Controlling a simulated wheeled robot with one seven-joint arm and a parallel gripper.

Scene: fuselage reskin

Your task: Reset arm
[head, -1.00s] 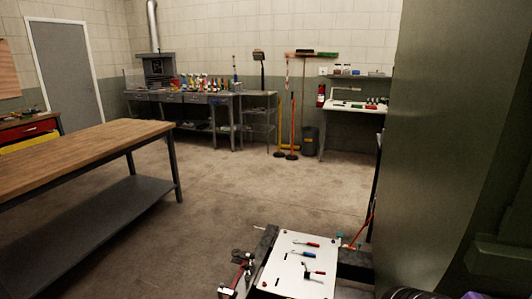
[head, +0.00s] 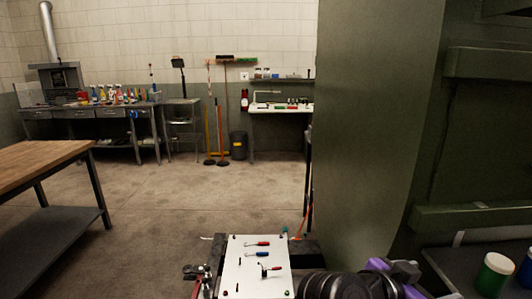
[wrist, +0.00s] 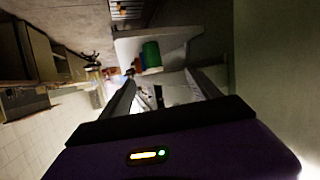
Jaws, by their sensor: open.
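My gripper (wrist: 160,84) is open in the wrist view, its two grey fingers spread apart above a purple body. No object shows held between the fingers. Some small, blurred things and a pale surface show beyond the gap. In the head view, part of my arm in black and purple shows at the bottom, right of the white board (head: 240,272). The fingertips cannot be made out there. On the board lie a red-handled tool (head: 263,243), a blue-handled tool (head: 258,254) and another red-handled tool (head: 272,268).
A large green curved panel (head: 375,130) stands close on the right. Green and blue containers (head: 494,273) sit at the lower right. A wooden-topped table (head: 35,165) is at the left. The floor (head: 165,205) between is clear, with workbenches (head: 85,110) along the back wall.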

